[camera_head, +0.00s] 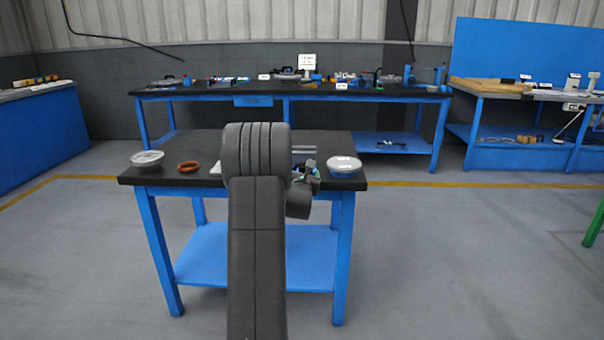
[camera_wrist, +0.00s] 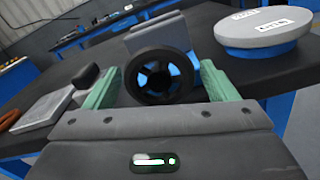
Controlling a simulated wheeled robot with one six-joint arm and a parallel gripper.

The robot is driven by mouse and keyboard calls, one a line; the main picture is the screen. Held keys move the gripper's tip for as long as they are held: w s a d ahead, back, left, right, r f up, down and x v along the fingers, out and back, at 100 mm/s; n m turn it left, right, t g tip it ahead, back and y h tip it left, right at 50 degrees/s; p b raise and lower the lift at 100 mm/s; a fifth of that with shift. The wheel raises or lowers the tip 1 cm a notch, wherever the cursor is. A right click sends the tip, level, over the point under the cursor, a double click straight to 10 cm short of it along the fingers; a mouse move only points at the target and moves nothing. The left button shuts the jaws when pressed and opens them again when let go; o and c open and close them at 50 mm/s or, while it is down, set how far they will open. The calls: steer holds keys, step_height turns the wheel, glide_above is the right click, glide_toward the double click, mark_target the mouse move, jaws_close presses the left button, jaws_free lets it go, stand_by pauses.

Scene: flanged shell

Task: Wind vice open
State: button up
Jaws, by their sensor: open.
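The vice (camera_wrist: 165,28) shows as a grey block in the wrist view, on the dark tabletop. Its black handwheel (camera_wrist: 136,76) faces me, with blue showing through the gaps between its spokes. My gripper (camera_wrist: 161,72) is open, its green fingers to the left and right of the handwheel. Gaps show between fingers and rim, and I see no contact; depth is hard to judge. In the head view, the vice (camera_head: 304,151) shows only in part beside my arm, which hides much of it and my gripper.
The black-topped bench (camera_head: 330,186) also carries a white round lidded piece (camera_head: 343,164) right of the vice, a brown ring (camera_head: 188,166) and a pale round dish (camera_head: 147,158) at left. Other benches stand behind.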

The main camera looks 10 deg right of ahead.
steer(key=c, duration=0.9)
steer(key=shift+m, duration=0.3)
